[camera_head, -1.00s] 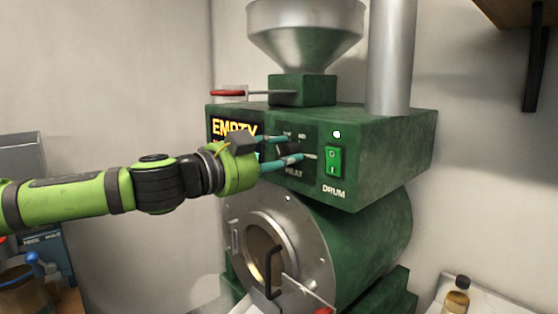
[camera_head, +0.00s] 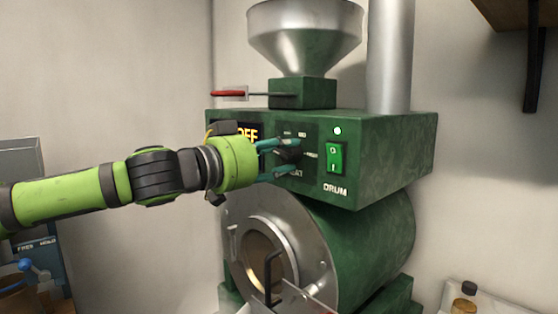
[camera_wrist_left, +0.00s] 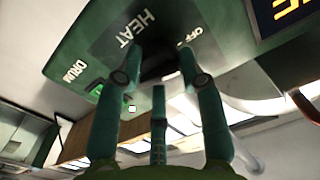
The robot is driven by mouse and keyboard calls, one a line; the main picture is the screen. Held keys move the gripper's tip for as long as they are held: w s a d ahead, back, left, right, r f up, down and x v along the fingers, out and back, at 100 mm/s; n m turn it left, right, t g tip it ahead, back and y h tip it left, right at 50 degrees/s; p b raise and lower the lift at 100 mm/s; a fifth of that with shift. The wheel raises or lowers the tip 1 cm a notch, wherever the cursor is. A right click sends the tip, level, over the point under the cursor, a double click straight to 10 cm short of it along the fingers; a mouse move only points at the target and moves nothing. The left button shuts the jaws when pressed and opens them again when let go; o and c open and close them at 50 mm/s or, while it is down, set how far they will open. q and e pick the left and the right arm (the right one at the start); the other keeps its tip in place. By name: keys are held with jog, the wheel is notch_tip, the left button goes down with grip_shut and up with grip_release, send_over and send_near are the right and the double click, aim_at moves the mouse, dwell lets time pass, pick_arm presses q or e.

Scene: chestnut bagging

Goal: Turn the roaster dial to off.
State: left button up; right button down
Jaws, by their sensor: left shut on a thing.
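The green roaster (camera_head: 385,150) has a control panel with a black dial (camera_head: 290,156) above the HEAT label. My left gripper (camera_head: 289,157) reaches in from the left and is shut on the dial, its teal fingers on either side of it. In the left wrist view the dark dial (camera_wrist_left: 157,62) lies between the fingertips, with HEAT and OFF lettering beside it. Fingers hide much of the dial, so its pointer is unclear. The display (camera_head: 247,133) is partly covered by my arm; the letters FF show in orange. My right gripper is out of view.
A green DRUM switch (camera_head: 334,158) sits right of the dial, with a lit green lamp (camera_head: 337,131) above it. A red-handled lever (camera_head: 228,94) is above the panel. The round drum door (camera_head: 262,248) is below. A bottle (camera_head: 465,302) stands at lower right.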

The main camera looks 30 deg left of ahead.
pick_arm(q)
jog(key=shift+n+b, duration=0.3)
jog(key=shift+n, duration=0.8)
jog(key=o, duration=1.2)
jog(key=shift+c, duration=0.2)
jog(key=v, duration=1.2)
